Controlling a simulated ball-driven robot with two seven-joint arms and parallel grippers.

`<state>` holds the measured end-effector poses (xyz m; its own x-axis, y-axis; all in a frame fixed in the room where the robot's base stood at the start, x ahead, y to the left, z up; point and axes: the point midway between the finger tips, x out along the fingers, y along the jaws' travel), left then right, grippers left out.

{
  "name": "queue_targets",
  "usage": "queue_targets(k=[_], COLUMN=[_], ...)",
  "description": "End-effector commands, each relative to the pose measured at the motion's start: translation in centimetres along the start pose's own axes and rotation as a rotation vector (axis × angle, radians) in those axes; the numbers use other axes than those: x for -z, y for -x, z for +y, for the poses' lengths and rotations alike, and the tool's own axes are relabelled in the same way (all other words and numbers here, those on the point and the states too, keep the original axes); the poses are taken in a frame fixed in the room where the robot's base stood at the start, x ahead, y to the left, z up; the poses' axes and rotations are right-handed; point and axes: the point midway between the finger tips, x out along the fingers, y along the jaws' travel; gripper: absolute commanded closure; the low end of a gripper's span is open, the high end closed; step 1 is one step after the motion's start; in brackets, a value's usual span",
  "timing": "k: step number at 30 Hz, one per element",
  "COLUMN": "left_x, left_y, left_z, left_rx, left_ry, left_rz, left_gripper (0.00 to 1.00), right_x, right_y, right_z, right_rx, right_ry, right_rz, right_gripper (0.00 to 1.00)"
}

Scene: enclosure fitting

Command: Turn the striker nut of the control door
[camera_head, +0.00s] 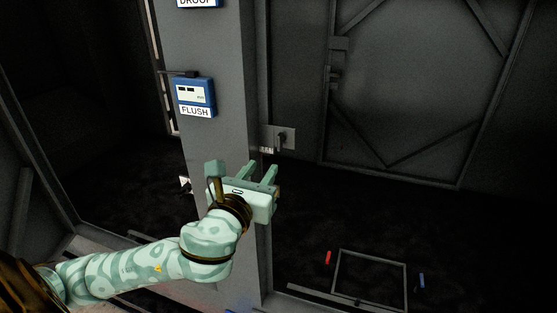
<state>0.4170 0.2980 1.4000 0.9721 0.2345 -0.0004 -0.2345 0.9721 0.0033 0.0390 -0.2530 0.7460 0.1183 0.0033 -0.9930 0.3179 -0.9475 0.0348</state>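A small grey striker plate (290,138) sticks out from the right side of the grey post, about mid-height in the head view. A small dark part (282,139) sits on it; I cannot tell whether it is the striker nut. My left gripper (263,168) is just below and left of the plate, with its two pale green fingers pointing up towards it. The fingers are apart with nothing visible between them. They seem not to touch the plate. A dark panel door (420,80) with diagonal ribs is behind on the right. My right gripper is out of view.
The grey post (215,45) stands beside the gripper. It carries a blue box labelled FLUSH (194,96). On the dark floor lie a square frame (371,255), a small red piece (327,257) and a small blue piece (422,280). The space right of the gripper is open.

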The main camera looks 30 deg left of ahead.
Motion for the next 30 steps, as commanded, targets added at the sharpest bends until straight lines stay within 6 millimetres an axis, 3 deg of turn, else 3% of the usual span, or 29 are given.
queue_targets(k=[1, 6, 12, 18, 26, 27, 30], left_x=[0.7, -0.3, -0.2, -0.1, 0.0, 0.0, 0.0], left_y=[-0.7, -5.3, -9.2, -11.0, -11.2, -11.2, -11.2], left_z=[0.0, 0.1, 0.0, 0.0, 0.0, 0.0, 0.0], left_rx=[0.000, -0.003, -0.001, 0.000, 0.001, 0.001, 0.001], left_ry=[0.000, -0.001, 0.000, 0.000, 0.000, 0.000, 0.000], left_rz=[-0.007, -0.002, 0.000, 0.001, 0.002, 0.001, 0.001], left_gripper=[0.69, 0.69, 0.69, 0.69, 0.69, 0.72, 0.99], right_x=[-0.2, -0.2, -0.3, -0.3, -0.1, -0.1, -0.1], right_y=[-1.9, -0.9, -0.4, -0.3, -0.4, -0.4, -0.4], right_z=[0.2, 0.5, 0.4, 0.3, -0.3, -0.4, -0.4], right_rx=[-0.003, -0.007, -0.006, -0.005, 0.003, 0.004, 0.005], right_ry=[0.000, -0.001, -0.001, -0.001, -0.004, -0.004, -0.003], right_rz=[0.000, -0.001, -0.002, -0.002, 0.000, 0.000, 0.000], right_gripper=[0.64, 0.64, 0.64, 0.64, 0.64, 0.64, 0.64])
